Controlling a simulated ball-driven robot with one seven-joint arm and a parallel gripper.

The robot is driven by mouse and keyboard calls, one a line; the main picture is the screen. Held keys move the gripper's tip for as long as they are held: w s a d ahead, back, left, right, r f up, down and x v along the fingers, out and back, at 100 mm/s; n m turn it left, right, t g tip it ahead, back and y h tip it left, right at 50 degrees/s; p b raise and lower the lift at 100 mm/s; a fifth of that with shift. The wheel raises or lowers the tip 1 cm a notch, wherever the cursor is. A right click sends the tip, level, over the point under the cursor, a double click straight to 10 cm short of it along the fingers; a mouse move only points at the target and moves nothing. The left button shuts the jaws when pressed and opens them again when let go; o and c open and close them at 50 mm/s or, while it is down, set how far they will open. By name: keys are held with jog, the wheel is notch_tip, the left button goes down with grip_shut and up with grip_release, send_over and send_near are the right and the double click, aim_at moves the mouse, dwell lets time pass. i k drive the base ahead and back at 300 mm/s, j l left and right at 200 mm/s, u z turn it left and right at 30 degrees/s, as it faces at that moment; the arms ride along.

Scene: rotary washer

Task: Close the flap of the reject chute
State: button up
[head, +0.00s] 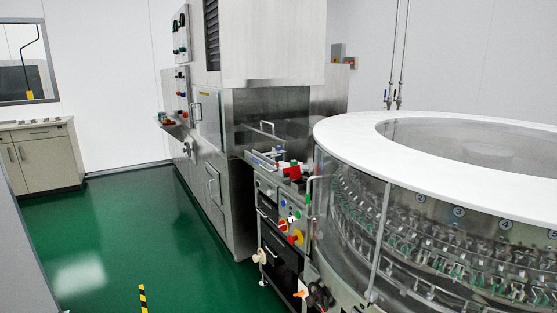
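The rotary washer (352,131) stands at the right, with a white ring-shaped top and a clear guard around several rows of metal grips. I cannot pick out the reject chute or its flap with certainty, so I cannot tell whether the flap stands open or shut. My gripper is not in view.
A stainless steel machine (208,140) with door handles and buttons stands in the middle. A control stand (278,212) with coloured knobs is beside the washer. A beige cabinet (45,158) is at the left. The green floor (130,225) is mostly clear; a yellow-black striped marking (143,298) shows at the bottom.

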aim_at(295, 172)
jog(key=i+j, duration=0.2)
jog(key=i, duration=0.2)
jog(key=i+j, duration=0.2)
jog(key=i, duration=0.2)
jog(key=i+j, duration=0.2)
jog(key=i, duration=0.2)
